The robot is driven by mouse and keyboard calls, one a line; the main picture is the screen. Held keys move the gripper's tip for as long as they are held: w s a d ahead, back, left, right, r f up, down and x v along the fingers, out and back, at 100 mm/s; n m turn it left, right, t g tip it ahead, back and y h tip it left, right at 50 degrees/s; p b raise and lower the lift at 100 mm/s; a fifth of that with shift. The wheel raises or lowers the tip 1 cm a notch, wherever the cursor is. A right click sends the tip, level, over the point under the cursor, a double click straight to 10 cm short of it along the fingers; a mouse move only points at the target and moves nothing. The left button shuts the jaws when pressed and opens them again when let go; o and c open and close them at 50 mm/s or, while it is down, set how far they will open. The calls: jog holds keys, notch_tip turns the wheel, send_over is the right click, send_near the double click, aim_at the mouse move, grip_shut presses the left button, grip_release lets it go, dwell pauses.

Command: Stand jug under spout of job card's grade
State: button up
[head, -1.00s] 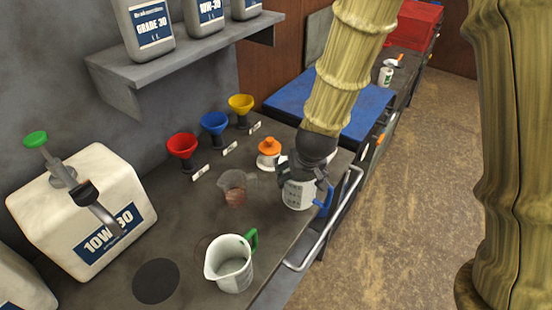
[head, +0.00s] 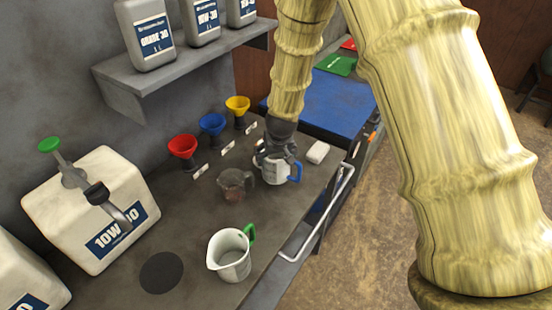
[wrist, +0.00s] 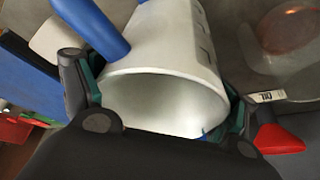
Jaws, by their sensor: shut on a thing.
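My gripper (head: 277,156) is shut on the white jug with the blue handle (head: 275,175), which is over the bench's far part. In the wrist view the jug (wrist: 170,50) lies between the fingers, its open mouth facing the camera and its inside looking empty. A second white jug with a green handle (head: 230,262) stands at the bench's near part. A cream container marked 10W-30 (head: 85,215) has a green-knobbed tap with a spout (head: 116,212) over the bench. A black round pad (head: 162,272) lies in front of it. I cannot make out a job card.
A clear jug with brown contents (head: 234,188) stands just left of the held jug. Red (head: 182,146), blue (head: 212,123) and yellow (head: 238,104) funnels line the wall. Another container (head: 22,285) is cut off at lower left. A metal rail (head: 318,222) edges the bench. A white block (head: 318,152) lies at right.

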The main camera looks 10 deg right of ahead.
jog(key=shift+w+f, duration=0.25)
jog(key=shift+f, duration=0.4)
jog(key=shift+d+f+p, duration=0.1)
jog(key=shift+f+p, duration=0.2)
jog(key=shift+p, duration=0.1)
jog(key=shift+s, duration=0.35)
jog(key=shift+w+f, duration=0.2)
jog(key=shift+f, duration=0.1)
jog(key=o, duration=0.9)
jog(key=shift+o, duration=0.2)
jog(key=shift+s+r, duration=0.15)
jog(key=shift+r, duration=0.15)
